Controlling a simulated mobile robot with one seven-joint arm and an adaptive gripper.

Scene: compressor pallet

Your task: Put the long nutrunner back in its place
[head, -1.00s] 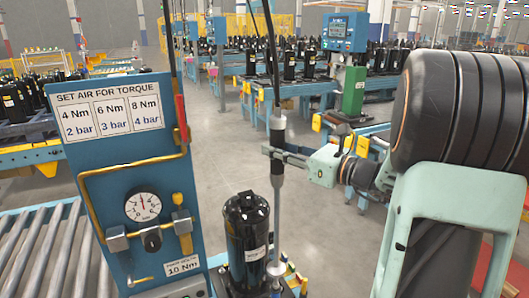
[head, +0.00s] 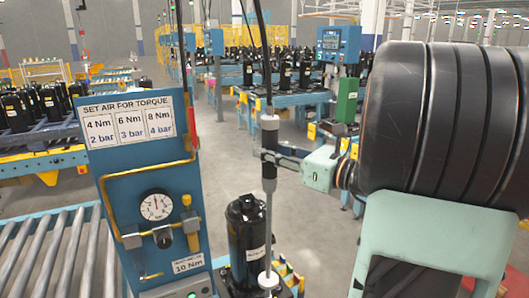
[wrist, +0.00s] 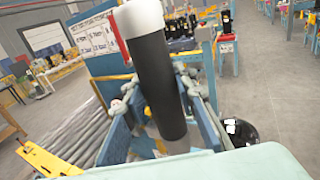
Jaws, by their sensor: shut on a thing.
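The long nutrunner (head: 269,185) hangs upright in the head view. It has a pale cap, a dark grip, a grey shaft and a pale lower end, with a cable running up from its top. My gripper (head: 268,157) is shut on its dark grip. In the wrist view the nutrunner's grip (wrist: 155,75) stands between my fingers (wrist: 160,88), its pale cap toward the camera; its lower end is hidden there. In the head view the shaft passes along the right side of a black compressor (head: 243,240). I cannot tell whether the lower end touches anything.
A blue panel (head: 118,185) with a torque chart (head: 130,117), a gauge (head: 156,205) and yellow piping stands to the left. A red tool or handle (head: 193,125) hangs at its right edge. A roller conveyor (head: 45,250) lies at lower left. Grey floor (head: 222,150) is open behind.

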